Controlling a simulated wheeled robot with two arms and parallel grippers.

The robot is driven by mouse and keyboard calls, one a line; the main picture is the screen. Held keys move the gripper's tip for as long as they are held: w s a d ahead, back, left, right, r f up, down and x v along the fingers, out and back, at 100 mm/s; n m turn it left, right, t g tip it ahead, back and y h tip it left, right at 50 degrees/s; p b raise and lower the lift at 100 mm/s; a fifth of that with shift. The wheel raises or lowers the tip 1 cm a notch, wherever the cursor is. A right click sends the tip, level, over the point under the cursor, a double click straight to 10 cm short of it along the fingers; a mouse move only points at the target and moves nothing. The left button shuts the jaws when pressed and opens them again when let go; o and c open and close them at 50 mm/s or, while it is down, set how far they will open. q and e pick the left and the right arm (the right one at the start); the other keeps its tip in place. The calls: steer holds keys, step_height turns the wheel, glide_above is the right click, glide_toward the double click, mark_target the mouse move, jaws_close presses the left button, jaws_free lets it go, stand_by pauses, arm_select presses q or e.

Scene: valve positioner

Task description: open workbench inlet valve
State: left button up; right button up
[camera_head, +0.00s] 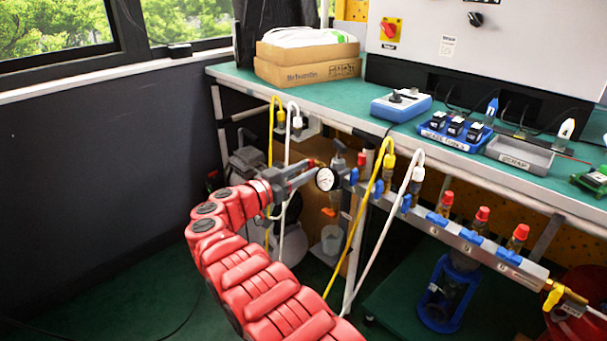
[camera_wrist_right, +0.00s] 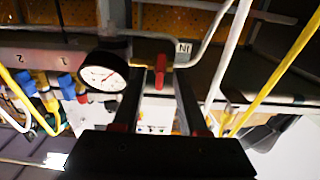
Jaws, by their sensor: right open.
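The inlet valve's small red handle (camera_wrist_right: 161,71) shows in the right wrist view, below a label reading "IN" (camera_wrist_right: 184,47). It appears to lie across the line of the manifold. My right gripper (camera_wrist_right: 157,84) is open, with one finger on each side of the handle; I cannot tell whether either finger touches it. In the head view my right gripper (camera_head: 305,175) is at the left end of the manifold rail (camera_head: 470,243), and the handle cannot be made out there. A round pressure gauge (camera_head: 325,179) sits just right of the gripper; it also shows in the wrist view (camera_wrist_right: 103,74). My left gripper is not in view.
Yellow (camera_head: 360,215) and white (camera_head: 385,230) hoses hang close to the gripper. Several blue valve handles (camera_head: 472,237) line the rail to the right. The green workbench top (camera_head: 375,140) overhangs behind. Open floor (camera_head: 90,285) lies at left.

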jaws_close()
